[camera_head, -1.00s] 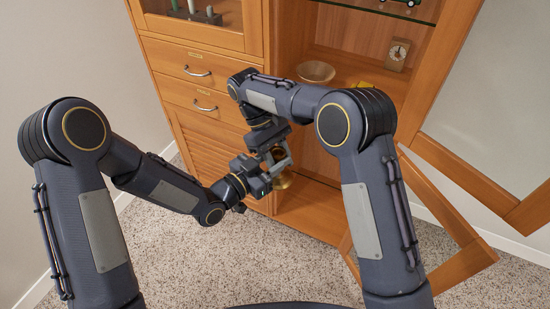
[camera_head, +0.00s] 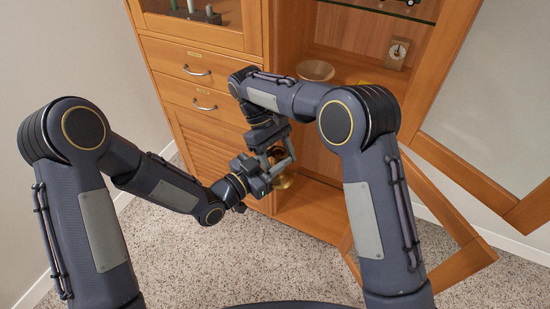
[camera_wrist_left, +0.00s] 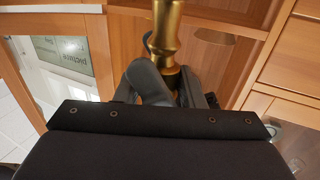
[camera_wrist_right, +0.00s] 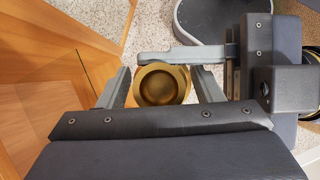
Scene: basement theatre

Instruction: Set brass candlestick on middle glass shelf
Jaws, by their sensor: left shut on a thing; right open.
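The brass candlestick (camera_head: 284,181) is mostly hidden behind my grippers in the head view. Its shaft (camera_wrist_left: 166,30) rises between my left fingers in the left wrist view, and its round end (camera_wrist_right: 160,85) faces the right wrist camera. My left gripper (camera_head: 268,174) is shut on the candlestick. My right gripper (camera_wrist_right: 160,88) is open, with one finger on each side of the candlestick; I cannot tell whether either touches it. A glass shelf (camera_head: 385,10) crosses the open cabinet at the top of the head view; I cannot tell whether it is the middle one.
A bowl (camera_head: 315,71) and a small clock (camera_head: 397,54) stand on a wooden shelf below the glass. An open door (camera_head: 465,250) swings out at the lower right. Drawers (camera_head: 205,100) are at the left. Carpet (camera_head: 200,265) lies clear in front.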

